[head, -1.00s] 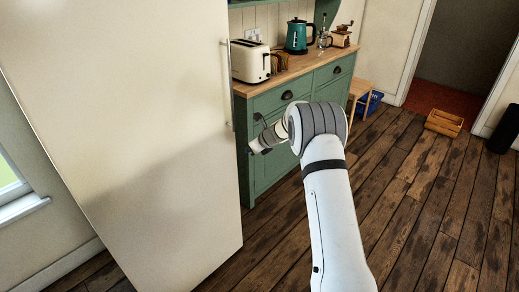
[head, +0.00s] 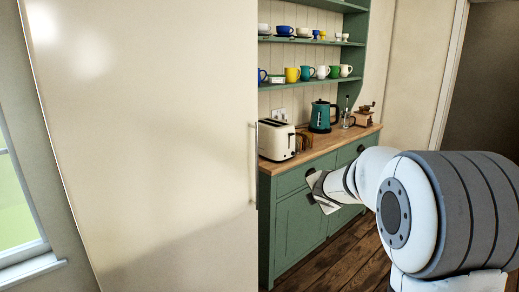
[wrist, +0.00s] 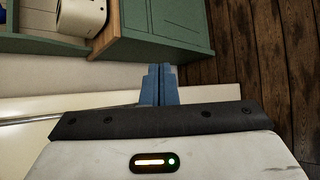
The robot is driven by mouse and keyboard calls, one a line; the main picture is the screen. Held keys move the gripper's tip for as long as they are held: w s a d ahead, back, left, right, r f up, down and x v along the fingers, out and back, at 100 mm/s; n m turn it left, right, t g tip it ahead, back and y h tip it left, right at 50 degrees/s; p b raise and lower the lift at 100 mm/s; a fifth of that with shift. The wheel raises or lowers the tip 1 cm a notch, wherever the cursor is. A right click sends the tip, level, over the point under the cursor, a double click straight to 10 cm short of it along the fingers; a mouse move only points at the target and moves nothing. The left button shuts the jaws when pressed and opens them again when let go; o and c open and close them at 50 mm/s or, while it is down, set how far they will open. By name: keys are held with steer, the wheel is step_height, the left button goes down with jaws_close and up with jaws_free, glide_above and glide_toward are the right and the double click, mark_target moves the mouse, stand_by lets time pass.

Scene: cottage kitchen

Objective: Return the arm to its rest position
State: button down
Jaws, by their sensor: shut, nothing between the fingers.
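My gripper shows in the wrist view (wrist: 160,85), with its two blue fingers pressed together and nothing between them. In the head view my white and grey arm fills the lower right, and the wrist end points left toward the green dresser (head: 302,235). The gripper's fingers are hard to make out there. In the wrist view the fingers point toward the dresser's base and the floor, and they look apart from both.
A tall cream fridge (head: 150,150) with a vertical handle (head: 253,165) stands left of the arm. The dresser holds a toaster (head: 280,141), a teal kettle (head: 320,117), a coffee grinder (head: 364,115) and shelves of cups. Bare wooden floor (wrist: 270,60) lies beside it.

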steer(key=s+d+r+m+g+h, duration=0.1)
steer(key=s+d+m+g+h, duration=0.15)
steer(key=s+m, duration=0.7)
steer(key=s+a+f+m+g+y, duration=0.2)
steer(key=s+m, duration=0.4)
steer(key=s, duration=0.8)
steer(key=s+a+f+m+g+y, duration=0.1)
steer(key=s+a+f+m+g, duration=0.2)
steer(key=s+m, duration=0.4)
steer(key=s+g, duration=0.1)
steer(key=s, duration=0.6)
steer(key=shift+a+f+y+p, duration=0.2)
steer(key=shift+a+y+p, duration=0.05)
steer(key=shift+y+p, duration=0.15)
